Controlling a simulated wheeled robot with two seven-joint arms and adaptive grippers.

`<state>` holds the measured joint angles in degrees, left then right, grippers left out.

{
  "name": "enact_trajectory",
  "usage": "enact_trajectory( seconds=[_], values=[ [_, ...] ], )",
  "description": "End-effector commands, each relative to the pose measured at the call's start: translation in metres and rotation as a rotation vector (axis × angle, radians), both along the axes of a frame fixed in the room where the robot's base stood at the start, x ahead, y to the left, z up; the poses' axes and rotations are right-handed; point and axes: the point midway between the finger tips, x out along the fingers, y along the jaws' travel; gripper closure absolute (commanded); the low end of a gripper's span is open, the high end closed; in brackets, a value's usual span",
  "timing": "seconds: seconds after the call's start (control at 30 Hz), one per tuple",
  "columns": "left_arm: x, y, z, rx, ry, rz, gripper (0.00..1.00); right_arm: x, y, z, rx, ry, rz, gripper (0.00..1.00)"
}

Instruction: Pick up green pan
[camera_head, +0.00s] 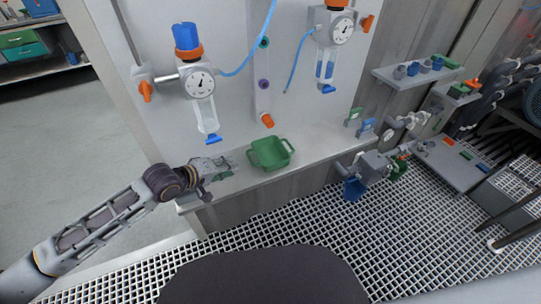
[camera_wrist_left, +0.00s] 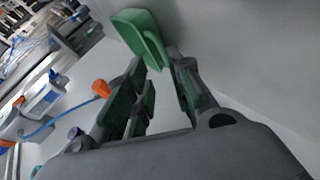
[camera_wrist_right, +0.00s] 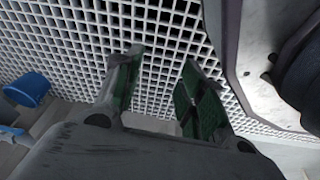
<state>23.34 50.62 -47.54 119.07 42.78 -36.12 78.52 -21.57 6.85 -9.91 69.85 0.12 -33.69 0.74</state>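The green pan (camera_head: 270,153) is a small, shallow tray with side handles. It rests on the grey ledge (camera_head: 310,148) under the wall apparatus. My left gripper (camera_head: 230,164) is just left of the pan, low over the ledge. In the left wrist view the pan (camera_wrist_left: 138,30) lies beyond the fingertips. The near edge of the pan reaches close to the gap between the spread fingers (camera_wrist_left: 157,75); I cannot tell if they touch it. My right gripper (camera_wrist_right: 160,75) shows in the right wrist view, open and empty over the floor grating.
Two gauge vessels (camera_head: 201,84) (camera_head: 342,32) hang on the wall above the ledge. An orange knob (camera_head: 267,120) sits behind the pan. A grey fitting with a blue part (camera_head: 354,188) stands right of the ledge. White grating (camera_head: 290,205) covers the floor in front.

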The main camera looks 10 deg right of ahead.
Motion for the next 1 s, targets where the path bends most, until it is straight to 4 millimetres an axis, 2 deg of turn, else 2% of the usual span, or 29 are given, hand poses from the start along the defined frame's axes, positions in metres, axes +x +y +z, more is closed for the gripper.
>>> enact_trajectory(
  seconds=[0.1, 0.3, 0.73, 1.0],
  values=[
    [0.012, 0.013, 0.005, -0.041, 0.025, 0.039, 0.78, -0.013, -0.004, -0.015, -0.002, 0.005, 0.001, 0.60],
    [0.020, 0.022, 0.008, -0.083, 0.049, 0.072, 0.78, -0.023, -0.007, -0.026, -0.003, 0.006, 0.001, 0.60],
    [0.021, 0.021, 0.008, -0.085, 0.051, 0.074, 0.78, -0.023, -0.007, -0.026, -0.003, 0.006, 0.001, 0.60],
    [0.031, 0.011, -0.001, -0.087, 0.050, 0.074, 0.78, -0.018, -0.004, -0.023, -0.001, 0.007, 0.003, 0.60]
  ],
)
